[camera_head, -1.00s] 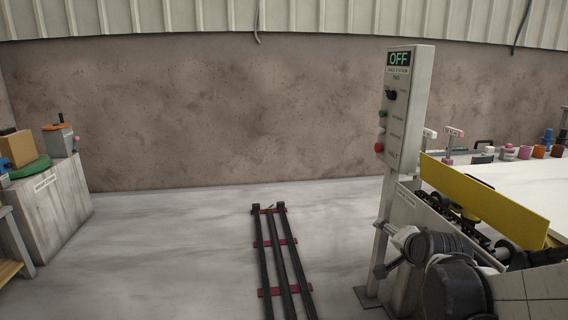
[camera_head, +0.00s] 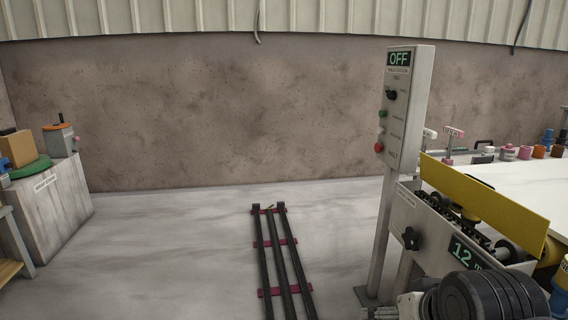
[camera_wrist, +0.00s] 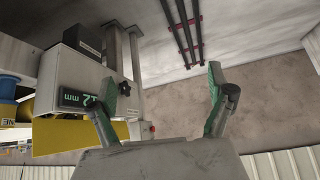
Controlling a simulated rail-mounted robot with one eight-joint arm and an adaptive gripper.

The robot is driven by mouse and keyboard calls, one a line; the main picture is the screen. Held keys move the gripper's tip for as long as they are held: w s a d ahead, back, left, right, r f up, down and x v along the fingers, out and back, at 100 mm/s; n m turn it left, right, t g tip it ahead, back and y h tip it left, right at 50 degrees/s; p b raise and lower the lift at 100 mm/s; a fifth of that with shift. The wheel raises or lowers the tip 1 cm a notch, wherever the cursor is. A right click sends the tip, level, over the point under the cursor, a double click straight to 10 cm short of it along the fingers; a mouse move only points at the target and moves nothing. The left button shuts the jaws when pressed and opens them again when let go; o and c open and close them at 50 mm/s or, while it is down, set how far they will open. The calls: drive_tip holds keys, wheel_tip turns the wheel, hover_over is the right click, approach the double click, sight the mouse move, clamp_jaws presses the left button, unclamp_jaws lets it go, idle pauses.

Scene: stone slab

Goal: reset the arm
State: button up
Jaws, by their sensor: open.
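My gripper (camera_wrist: 166,103) shows in the wrist view with its two green-padded fingers spread wide. Nothing is between the fingers. In the head view my arm shows at the bottom right, in front of the slab machine; the fingers cannot be made out there. The control box (camera_head: 404,105) stands on a post and its display reads OFF. Below it, the machine's end housing (camera_head: 425,225) carries a black knob (camera_head: 411,238) and a display (camera_head: 466,254) reading 12. The display also shows in the wrist view (camera_wrist: 78,98).
A yellow guard (camera_head: 485,205) runs along the machine beside a white slab (camera_head: 520,178). Floor rails (camera_head: 278,260) lie mid-floor, with bare floor around them. A grey cabinet (camera_head: 55,200) with tools stands at the left. Several coloured jars (camera_head: 525,152) stand behind the slab.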

wheel_tip(320, 180, up, 17)
drive_tip(key=s+p, duration=0.2)
drive_tip(key=p, duration=1.5)
drive_tip(key=shift+s+a+n+p, duration=0.2)
drive_tip(key=shift+n+p, duration=0.1)
drive_tip(key=shift+n, duration=0.1)
